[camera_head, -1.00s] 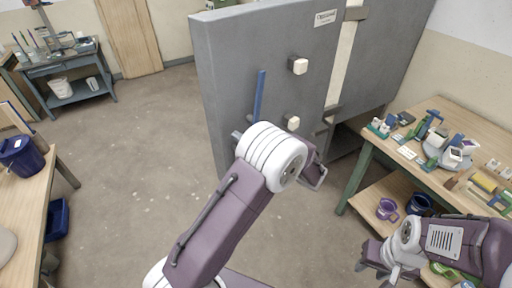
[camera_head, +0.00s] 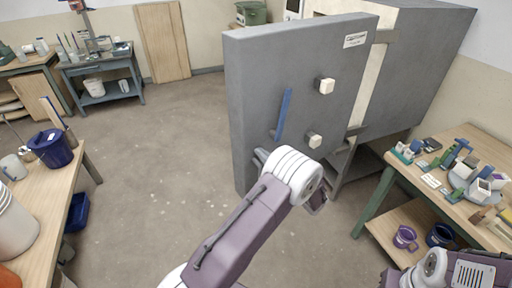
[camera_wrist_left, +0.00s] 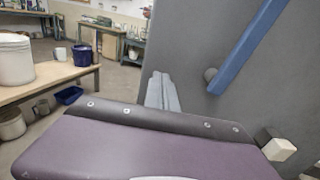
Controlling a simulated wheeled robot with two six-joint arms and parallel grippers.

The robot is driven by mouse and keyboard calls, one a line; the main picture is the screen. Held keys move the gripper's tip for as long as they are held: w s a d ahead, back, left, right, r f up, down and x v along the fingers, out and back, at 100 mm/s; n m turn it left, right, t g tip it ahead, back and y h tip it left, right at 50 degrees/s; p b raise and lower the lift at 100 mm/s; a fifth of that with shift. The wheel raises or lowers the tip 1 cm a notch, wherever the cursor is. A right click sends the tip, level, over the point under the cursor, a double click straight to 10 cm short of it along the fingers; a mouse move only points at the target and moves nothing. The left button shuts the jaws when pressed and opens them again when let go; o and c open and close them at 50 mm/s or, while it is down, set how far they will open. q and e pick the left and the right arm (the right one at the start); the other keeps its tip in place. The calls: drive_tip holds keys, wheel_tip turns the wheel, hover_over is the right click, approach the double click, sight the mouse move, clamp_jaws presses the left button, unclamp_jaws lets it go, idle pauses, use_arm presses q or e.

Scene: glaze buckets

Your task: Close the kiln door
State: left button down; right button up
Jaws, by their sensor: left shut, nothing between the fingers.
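The kiln door (camera_head: 265,85) is a thick grey slab in the middle of the head view, standing open at an angle to the kiln body (camera_head: 420,70). A pale strip (camera_head: 362,75) shows between them. A blue bar handle (camera_head: 284,115) and two white knobs are on the door's face; the handle also shows in the left wrist view (camera_wrist_left: 248,45). My left gripper (camera_head: 262,157) is shut and empty, low by the door, partly behind my wrist; its fingers show in the left wrist view (camera_wrist_left: 163,92). I cannot tell whether it touches the door. My right gripper (camera_head: 392,279) is partly visible at bottom right.
A wooden table (camera_head: 372,210) with small items and mugs on its lower shelf stands to the right. A bench (camera_head: 60,195) with a blue bucket (camera_head: 51,148) is at left. Bare floor lies between the bench and the door.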

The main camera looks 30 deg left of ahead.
sight(251, 144)
use_arm(q)
drive_tip(key=shift+x, duration=1.8)
